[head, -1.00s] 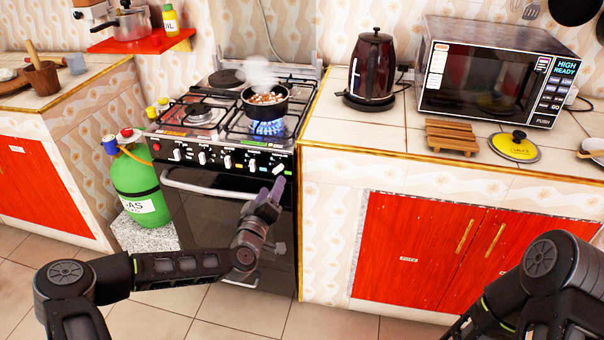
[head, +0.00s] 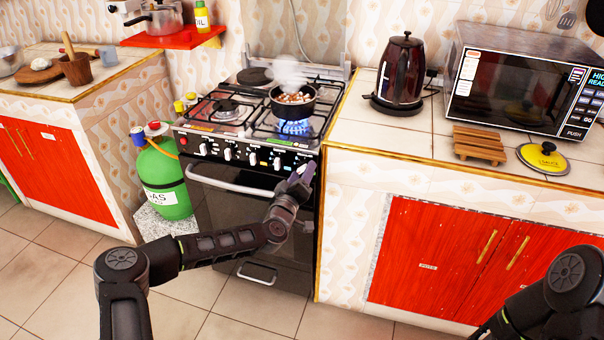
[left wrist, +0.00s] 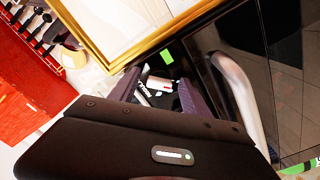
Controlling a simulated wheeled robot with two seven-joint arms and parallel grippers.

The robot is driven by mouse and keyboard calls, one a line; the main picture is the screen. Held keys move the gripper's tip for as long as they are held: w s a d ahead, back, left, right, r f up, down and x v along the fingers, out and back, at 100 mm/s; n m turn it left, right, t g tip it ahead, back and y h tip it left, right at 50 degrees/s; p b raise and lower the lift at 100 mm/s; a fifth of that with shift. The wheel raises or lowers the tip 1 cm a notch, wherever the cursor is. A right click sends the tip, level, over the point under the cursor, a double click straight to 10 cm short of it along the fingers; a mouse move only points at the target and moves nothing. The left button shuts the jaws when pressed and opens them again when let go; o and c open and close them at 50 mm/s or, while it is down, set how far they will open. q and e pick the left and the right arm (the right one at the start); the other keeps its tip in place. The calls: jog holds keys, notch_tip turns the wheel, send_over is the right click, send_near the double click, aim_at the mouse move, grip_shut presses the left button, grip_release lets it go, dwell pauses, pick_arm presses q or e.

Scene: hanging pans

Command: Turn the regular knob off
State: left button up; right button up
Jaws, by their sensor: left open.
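The stove (head: 240,215) has a row of pale knobs on its black front panel, such as one knob (head: 252,159) near the middle. My left gripper (head: 301,176) is at the right end of this row and covers the rightmost knob in the head view. In the left wrist view its dark fingers (left wrist: 160,92) are open, with the pale knob (left wrist: 158,84) showing between them. I cannot tell whether the fingers touch it. The front right burner (head: 294,127) burns blue under a steaming pan (head: 293,101). My right gripper is out of view.
The oven handle (head: 232,185) sticks out below the knobs. The counter edge (head: 322,215) stands close to the right of my left gripper. A green gas bottle (head: 163,180) stands left of the stove. A kettle (head: 400,72) and microwave (head: 520,80) are on the right counter.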

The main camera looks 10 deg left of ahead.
pick_arm(q)
jog(key=shift+w, duration=0.15)
jog(key=shift+c, duration=0.2)
grip_shut()
dwell(0.4)
